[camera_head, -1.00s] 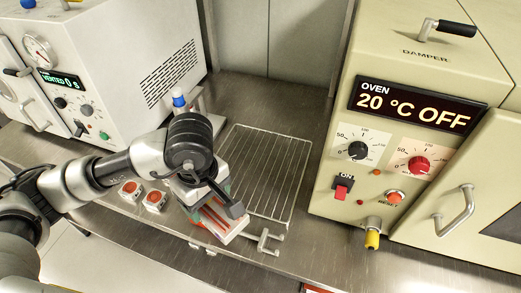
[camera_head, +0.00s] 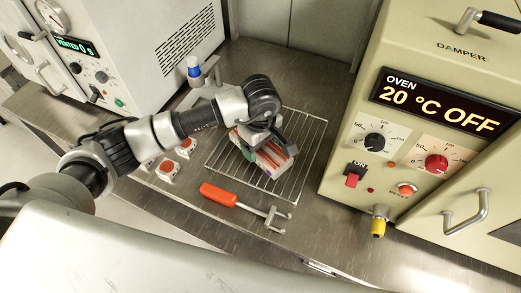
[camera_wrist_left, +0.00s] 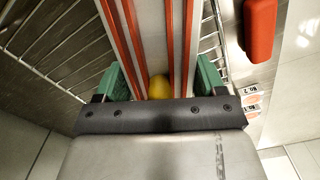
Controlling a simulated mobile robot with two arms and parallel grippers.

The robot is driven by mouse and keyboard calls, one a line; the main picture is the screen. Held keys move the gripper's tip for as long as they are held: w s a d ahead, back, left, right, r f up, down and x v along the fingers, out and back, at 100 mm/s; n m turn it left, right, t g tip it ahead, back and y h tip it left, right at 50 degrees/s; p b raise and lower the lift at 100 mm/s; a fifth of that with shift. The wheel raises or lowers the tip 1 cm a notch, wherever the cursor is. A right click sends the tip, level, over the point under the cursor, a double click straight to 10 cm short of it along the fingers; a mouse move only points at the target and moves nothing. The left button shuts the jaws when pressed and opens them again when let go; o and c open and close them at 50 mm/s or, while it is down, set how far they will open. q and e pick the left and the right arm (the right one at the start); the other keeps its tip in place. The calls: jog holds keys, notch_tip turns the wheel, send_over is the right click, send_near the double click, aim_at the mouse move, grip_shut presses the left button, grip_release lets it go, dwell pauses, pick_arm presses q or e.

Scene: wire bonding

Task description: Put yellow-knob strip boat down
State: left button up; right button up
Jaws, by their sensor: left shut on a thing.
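The strip boat (camera_head: 268,158) is a pale carrier with red-orange strips. In the head view it is over the wire rack, held by my left gripper (camera_head: 256,146). The left wrist view shows the boat (camera_wrist_left: 149,40) running away from the gripper, with its yellow knob (camera_wrist_left: 160,87) between the green finger pads of my left gripper (camera_wrist_left: 158,84). The left gripper is shut on the boat. The wire rack (camera_head: 302,163) lies on the steel bench. I cannot tell whether the boat touches the rack. My right gripper is not in view.
A fork-ended tool with an orange handle (camera_head: 218,194) lies on the bench in front of the rack. Two red-button boxes (camera_head: 168,170) sit left of it. The beige oven (camera_head: 345,120) stands close on the right, a white machine (camera_head: 150,50) on the left. A blue-topped post (camera_head: 194,68) stands behind the arm.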

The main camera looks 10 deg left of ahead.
aim_at(260, 151)
pick_arm(q)
jog(key=shift+f, duration=0.2)
notch_tip(260, 151, down, 3)
jog(key=shift+f+p, duration=0.1)
jog(key=shift+p, duration=0.5)
jog(key=shift+f, duration=0.25)
jog(key=o, duration=1.2)
jog(key=shift+c, duration=0.2)
jog(key=shift+r, duration=0.5)
notch_tip(260, 151, up, 11)
jog(key=b, duration=0.2)
jog(key=shift+r+b, duration=0.1)
jog(key=shift+b, duration=0.25)
jog(key=shift+s, duration=0.1)
